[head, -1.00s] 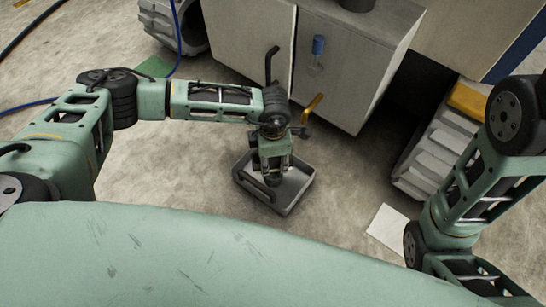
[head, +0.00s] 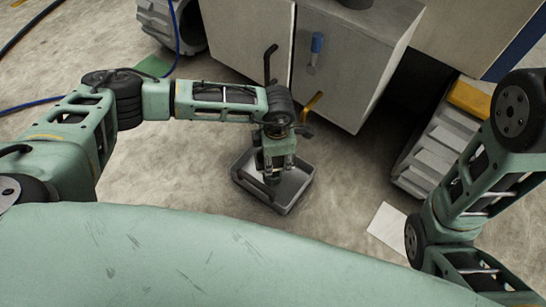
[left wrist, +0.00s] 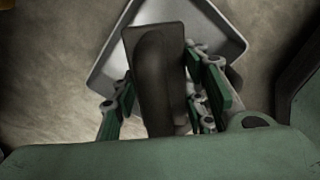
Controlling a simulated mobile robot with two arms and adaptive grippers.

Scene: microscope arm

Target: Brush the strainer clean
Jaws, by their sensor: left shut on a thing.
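My left gripper (head: 272,174) points down over a grey tray (head: 297,198) on the floor. It is shut on a dark, flat, block-like thing (left wrist: 155,70), seen between its green fingers in the left wrist view. This may be the brush, but its underside is hidden and I cannot tell for sure. The tray (left wrist: 226,22) shows behind it. I cannot make out a separate strainer; the arm hides part of the tray. A dark curved bar (head: 255,187) shows at the tray's left side. My right gripper is out of view.
A grey cabinet (head: 345,75) stands behind the tray, with a dark handle (head: 267,65), a blue-handled thing (head: 317,43) and a yellow handle (head: 313,103) on its front. A white sheet (head: 388,228) lies on the floor at right. Floor around the tray is clear.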

